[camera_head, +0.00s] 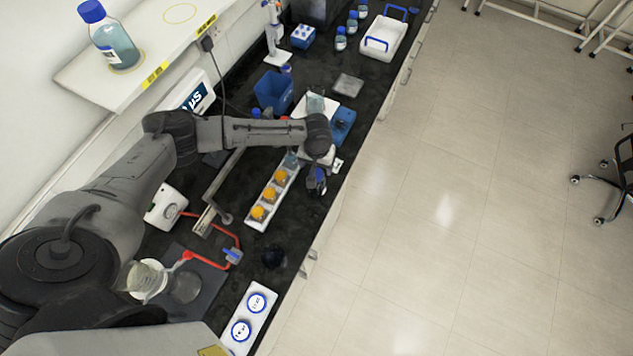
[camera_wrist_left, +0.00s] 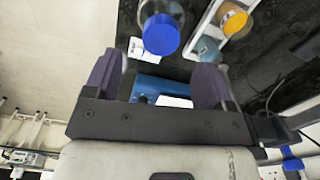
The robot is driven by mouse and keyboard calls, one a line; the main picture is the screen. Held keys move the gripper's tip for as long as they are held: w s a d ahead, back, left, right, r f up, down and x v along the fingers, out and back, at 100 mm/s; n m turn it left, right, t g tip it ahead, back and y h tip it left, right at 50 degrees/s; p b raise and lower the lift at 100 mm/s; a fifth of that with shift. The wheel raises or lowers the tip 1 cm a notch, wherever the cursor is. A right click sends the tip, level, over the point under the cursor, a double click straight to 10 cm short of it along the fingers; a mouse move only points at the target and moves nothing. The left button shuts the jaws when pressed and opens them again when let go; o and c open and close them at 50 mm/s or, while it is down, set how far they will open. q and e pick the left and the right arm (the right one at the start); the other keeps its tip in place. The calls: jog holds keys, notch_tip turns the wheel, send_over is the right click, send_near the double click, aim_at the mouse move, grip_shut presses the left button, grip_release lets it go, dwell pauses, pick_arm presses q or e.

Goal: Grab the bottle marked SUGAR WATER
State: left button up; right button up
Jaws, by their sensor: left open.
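My left gripper (camera_head: 317,180) hangs over the black bench, just right of a white rack. In the left wrist view the same gripper (camera_wrist_left: 158,70) is open, with nothing between its dark purple fingers. A bottle with a blue cap (camera_wrist_left: 161,33) stands just beyond the fingertips, roughly in line with the gap, not visibly touched. In the head view the arm and gripper largely hide that spot. Another blue-capped bottle (camera_head: 118,44) with pale blue liquid stands on the white shelf. No label reading SUGAR WATER is legible. My right gripper is not in view.
The white rack (camera_head: 250,222) holds orange-capped bottles beside the gripper. A blue bin (camera_head: 273,91), a white tray with blue handles (camera_head: 383,38) and small blue-capped bottles (camera_head: 340,38) stand farther back. Glassware and a red-armed stand (camera_head: 225,262) are nearer. The floor is right of the bench edge.

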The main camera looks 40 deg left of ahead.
aim_at(316, 173)
pick_arm(q)
jog(key=shift+s+f+p, duration=0.1)
jog(key=shift+f+p, duration=0.55)
jog(key=shift+f, duration=3)
jog(key=shift+a, duration=0.1)
grip_shut()
